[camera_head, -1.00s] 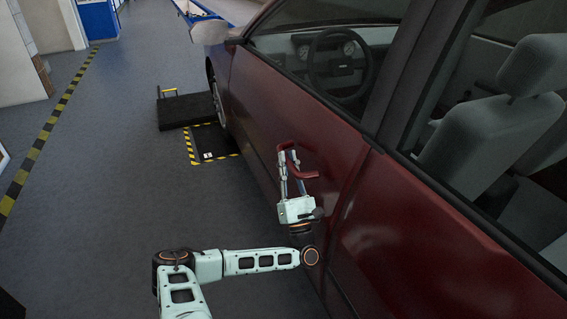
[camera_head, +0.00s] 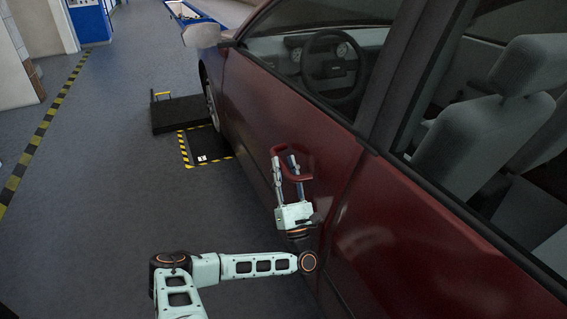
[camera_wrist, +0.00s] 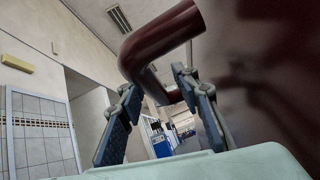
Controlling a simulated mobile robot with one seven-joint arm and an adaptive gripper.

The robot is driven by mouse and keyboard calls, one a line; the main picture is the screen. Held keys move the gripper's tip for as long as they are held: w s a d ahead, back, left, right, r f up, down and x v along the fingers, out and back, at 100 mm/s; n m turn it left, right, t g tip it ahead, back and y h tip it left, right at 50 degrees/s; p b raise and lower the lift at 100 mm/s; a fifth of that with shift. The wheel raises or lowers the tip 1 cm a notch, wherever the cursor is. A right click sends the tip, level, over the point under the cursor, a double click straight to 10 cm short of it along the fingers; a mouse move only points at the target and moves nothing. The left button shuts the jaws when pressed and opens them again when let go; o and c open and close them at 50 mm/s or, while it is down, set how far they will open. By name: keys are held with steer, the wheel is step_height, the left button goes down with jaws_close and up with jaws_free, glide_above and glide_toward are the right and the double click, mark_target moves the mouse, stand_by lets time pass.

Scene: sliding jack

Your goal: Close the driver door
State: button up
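The dark red driver door (camera_head: 275,115) fills the middle of the head view, with its window above. Whether its rear edge is flush with the body is hard to tell. A red loop-shaped handle (camera_head: 307,163) stands out from the door's outer side. It shows large in the wrist view (camera_wrist: 160,40), curving across the top and down behind the fingers. My gripper (camera_head: 286,160) is at the handle, with its fingers spread apart (camera_wrist: 162,105). The handle's lower part shows between the fingertips; contact cannot be told. My gripper's body is close to the door panel.
A side mirror (camera_head: 201,36) sticks out at the door's front. A black ramp block (camera_head: 180,113) and a yellow-black marked floor plate (camera_head: 205,148) lie by the front wheel. Grey floor (camera_head: 100,190) to the left is clear. The rear body panel (camera_head: 400,225) is at right.

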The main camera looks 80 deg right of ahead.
steer(key=v, duration=0.6)
steer(key=shift+f, duration=0.25)
steer(key=shift+a, duration=0.1)
